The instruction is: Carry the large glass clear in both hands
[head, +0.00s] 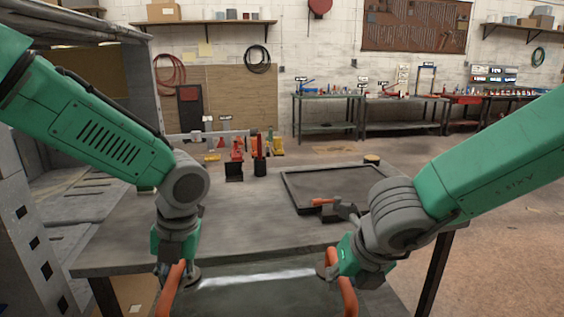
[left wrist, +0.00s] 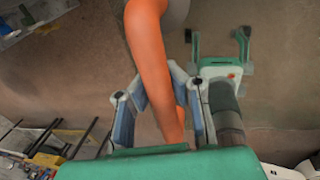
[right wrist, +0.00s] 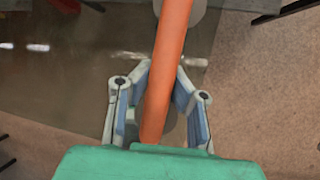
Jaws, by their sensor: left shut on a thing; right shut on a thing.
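The large glass (head: 255,292) is a see-through pane at the bottom middle of the head view, with a bright streak along its upper part. Its lower part is cut off. It also shows in the right wrist view (right wrist: 60,85). An orange handle with grey suction cups is at each side. My left gripper (head: 172,272) is shut on the left orange handle (left wrist: 150,65). My right gripper (head: 340,268) is shut on the right orange handle (right wrist: 168,65). The pane is in front of the bench edge; whether it touches the bench is unclear.
A grey bench (head: 240,220) lies just beyond the glass. It bears a dark tray (head: 290,195), a hammer (head: 335,205) and red and black tools (head: 237,165). A grey frame (head: 22,235) stands close on the left. Open floor (head: 500,240) lies to the right.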

